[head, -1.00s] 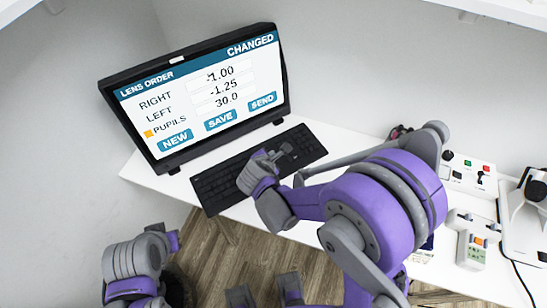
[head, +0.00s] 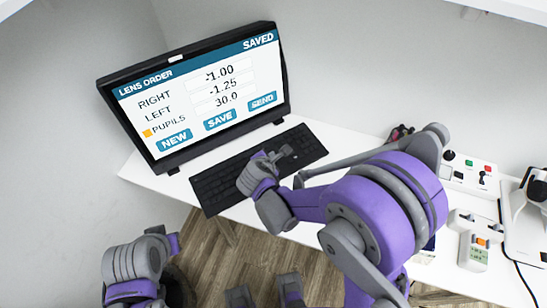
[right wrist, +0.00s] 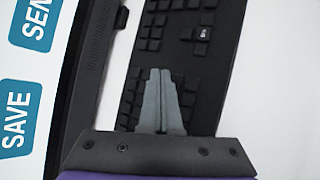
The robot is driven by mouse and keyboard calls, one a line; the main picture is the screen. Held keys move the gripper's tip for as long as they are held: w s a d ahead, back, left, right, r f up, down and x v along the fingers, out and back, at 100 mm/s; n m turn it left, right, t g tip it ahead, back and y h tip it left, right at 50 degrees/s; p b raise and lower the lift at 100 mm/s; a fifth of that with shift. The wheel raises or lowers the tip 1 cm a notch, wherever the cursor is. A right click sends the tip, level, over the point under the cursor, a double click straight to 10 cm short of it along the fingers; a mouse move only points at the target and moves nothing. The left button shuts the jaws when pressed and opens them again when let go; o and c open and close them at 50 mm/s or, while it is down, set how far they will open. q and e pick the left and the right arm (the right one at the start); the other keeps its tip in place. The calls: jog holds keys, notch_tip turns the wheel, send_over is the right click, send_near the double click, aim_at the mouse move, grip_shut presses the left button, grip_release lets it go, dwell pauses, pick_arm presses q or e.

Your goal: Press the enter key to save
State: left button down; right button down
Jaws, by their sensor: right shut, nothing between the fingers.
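The black keyboard (head: 215,189) lies on the white desk in front of the monitor (head: 205,95). The screen reads LENS ORDER, with SAVED at top right and NEW, SAVE and SEND buttons below. My right gripper (head: 285,151) is shut and empty over the keyboard's right half. In the right wrist view its fingertips (right wrist: 160,72) are together over the keys; whether they touch one is unclear. One key with a light label (right wrist: 201,34) shows beyond them, too small to read. I cannot tell which key is enter. My left arm shows at lower left, its gripper out of view.
To the right on the desk (head: 345,150) stand a control box with knobs and a switch (head: 470,172), a small grey-white device (head: 473,252) and a white stand with a dark part (head: 520,225). Bare desk shows right of the keyboard.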

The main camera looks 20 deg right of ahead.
jog(key=shift+r, duration=0.1)
dwell(0.3)
pick_arm(q)
jog(key=shift+w+r+p, duration=0.15)
jog(key=shift+r+p, duration=0.35)
jog(key=shift+r, duration=0.05)
pick_arm(e)
jog(key=shift+r, duration=0.75)
